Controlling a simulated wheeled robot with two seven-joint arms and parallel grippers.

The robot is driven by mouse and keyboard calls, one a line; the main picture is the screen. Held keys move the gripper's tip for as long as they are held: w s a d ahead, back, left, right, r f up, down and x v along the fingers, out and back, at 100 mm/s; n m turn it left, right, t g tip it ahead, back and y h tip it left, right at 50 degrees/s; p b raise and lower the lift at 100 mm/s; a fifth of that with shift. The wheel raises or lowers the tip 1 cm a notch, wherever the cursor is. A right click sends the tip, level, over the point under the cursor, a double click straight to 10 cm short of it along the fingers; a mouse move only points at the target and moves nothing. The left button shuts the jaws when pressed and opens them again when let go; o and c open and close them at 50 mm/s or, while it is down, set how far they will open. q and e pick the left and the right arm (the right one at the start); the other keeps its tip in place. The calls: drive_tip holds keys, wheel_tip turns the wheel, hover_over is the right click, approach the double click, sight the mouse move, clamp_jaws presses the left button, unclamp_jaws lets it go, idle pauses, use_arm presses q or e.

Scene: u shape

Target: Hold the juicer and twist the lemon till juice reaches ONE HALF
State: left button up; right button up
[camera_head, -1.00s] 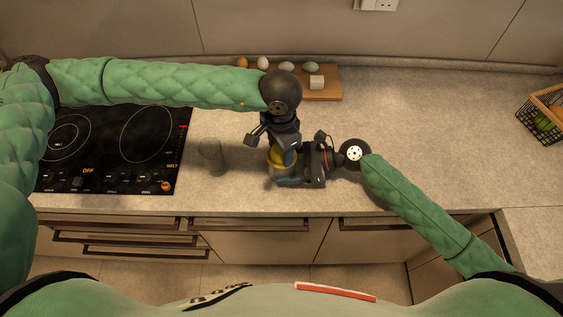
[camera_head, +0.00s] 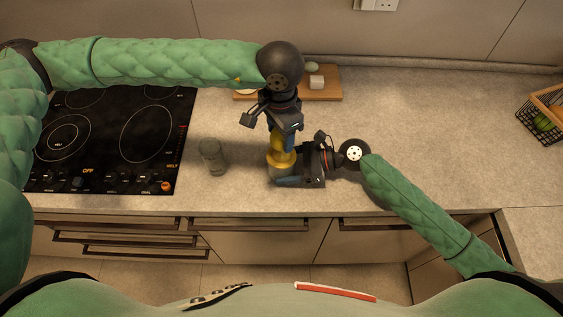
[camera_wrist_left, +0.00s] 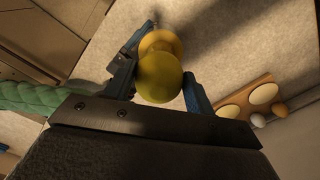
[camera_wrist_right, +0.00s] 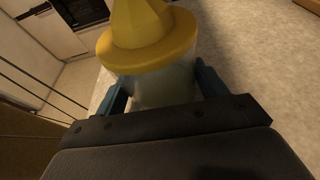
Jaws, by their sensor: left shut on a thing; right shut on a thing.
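The juicer has a yellow reamer top (camera_head: 280,160) and a clear glass body (camera_wrist_right: 160,88). It stands upright on the counter near its front edge. My right gripper (camera_head: 287,169) is shut around the glass body; the yellow cone (camera_wrist_right: 140,25) shows bare in the right wrist view. My left gripper (camera_head: 282,132) is shut on the yellow lemon (camera_wrist_left: 160,78), above the juicer. In the left wrist view the lemon lies between the blue fingers, with the juicer top (camera_wrist_left: 160,42) beyond it. The juice level cannot be made out.
A grey-green cylindrical shaker (camera_head: 212,157) stands left of the juicer. A black cooktop (camera_head: 110,140) lies further left. A wooden board (camera_head: 325,88) with eggs and a white block is behind. A basket (camera_head: 545,112) stands far right. The counter right of the juicer is clear.

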idle(0.3)
drive_tip(key=o, duration=1.4)
drive_tip(key=v, duration=1.2)
